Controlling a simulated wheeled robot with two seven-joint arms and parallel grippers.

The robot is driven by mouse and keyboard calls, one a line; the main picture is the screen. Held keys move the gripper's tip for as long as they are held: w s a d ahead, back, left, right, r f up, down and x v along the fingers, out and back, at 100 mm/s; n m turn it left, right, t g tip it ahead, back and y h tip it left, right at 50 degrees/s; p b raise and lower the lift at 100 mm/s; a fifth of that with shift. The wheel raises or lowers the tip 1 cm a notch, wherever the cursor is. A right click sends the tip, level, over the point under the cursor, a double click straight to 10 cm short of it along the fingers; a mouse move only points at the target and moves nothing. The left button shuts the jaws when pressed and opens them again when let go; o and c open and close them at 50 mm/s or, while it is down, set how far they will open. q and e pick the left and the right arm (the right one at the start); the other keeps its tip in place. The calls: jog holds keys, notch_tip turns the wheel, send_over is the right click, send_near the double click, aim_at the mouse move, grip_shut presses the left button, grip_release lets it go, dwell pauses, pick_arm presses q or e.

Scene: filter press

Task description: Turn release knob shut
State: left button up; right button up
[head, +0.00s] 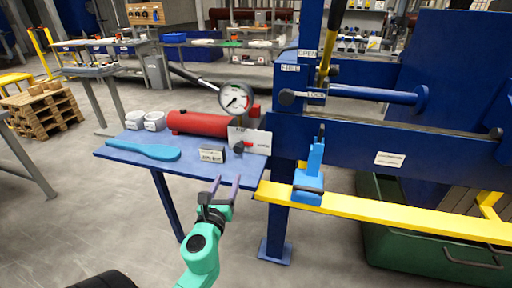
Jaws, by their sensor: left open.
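A small red and black knob (243,146) sits on a white plate (257,139) at the right end of the red hydraulic pump (192,122). The plate's lettering is too small to read. My left gripper (227,180) is open and empty. It points up toward the blue shelf (112,152), at its front edge, below the knob in the picture and apart from it. Whether the knob stands open or shut cannot be told. My right gripper is not in view.
A small sign (212,154) stands on the shelf between gripper and pump. A round gauge (236,98), two white cups (154,121) and a blue wrench-like tool (145,150) are near the pump. The yellow rail (375,211) and a light-blue upright part (314,170) lie to the right.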

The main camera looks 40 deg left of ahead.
aim_at(238, 150)
pick_arm(q)
jog(key=w, duration=0.1)
jog(key=w+a+r+p, duration=0.1)
jog(key=w, duration=0.1)
jog(key=w+a+r, duration=0.1)
jog(key=shift+w, duration=0.2)
jog(key=x, duration=0.7)
jog(key=shift+w+a+f, duration=0.15)
jog(key=shift+w+f, duration=0.15)
jog(key=shift+f, duration=0.1)
jog(key=shift+w+a, duration=0.1)
jog(key=shift+w, duration=0.2)
grip_shut()
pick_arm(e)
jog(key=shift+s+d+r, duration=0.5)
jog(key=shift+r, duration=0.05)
